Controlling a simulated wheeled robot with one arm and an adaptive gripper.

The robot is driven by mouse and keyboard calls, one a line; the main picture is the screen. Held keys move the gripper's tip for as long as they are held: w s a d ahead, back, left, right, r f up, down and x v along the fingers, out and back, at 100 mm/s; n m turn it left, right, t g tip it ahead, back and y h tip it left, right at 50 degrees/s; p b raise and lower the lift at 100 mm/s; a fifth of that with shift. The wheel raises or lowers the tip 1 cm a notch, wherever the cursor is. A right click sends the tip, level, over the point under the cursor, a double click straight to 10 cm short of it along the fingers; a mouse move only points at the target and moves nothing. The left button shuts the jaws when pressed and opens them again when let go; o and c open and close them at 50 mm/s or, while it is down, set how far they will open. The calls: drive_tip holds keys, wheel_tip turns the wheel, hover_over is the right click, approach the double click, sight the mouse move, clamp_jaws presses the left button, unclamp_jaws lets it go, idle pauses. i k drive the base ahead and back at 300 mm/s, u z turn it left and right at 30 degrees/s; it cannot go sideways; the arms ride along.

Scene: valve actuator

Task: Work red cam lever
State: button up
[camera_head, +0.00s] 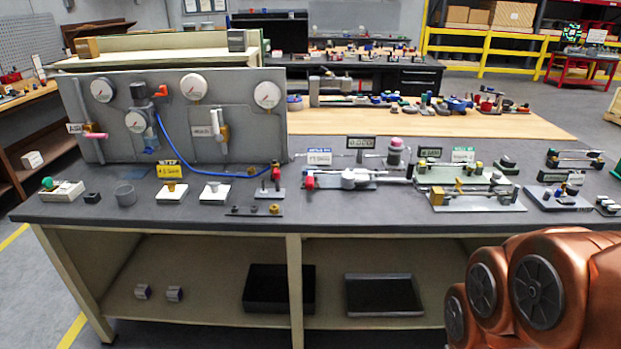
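Two small red parts on the grey workbench top could be the red cam lever, and I cannot tell which. One is an upright red handle (276,173) on a small plate near the panel's right end. The other is a red piece (309,181) at the left end of a long silver clamp-like device (349,179). Both are small in this view, so their exact pose is unclear. My gripper is not in view. Only copper links of my arm show at the lower right, in front of the bench and apart from both red parts.
A grey panel (182,120) with gauges and a blue hose stands at the back left. More fixtures (478,201) crowd the right. The front bench edge is mostly clear.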

sight(312, 180)
drive_tip(key=u, duration=0.05)
drive_tip(key=i, duration=1.15)
drive_tip(key=u, duration=0.55)
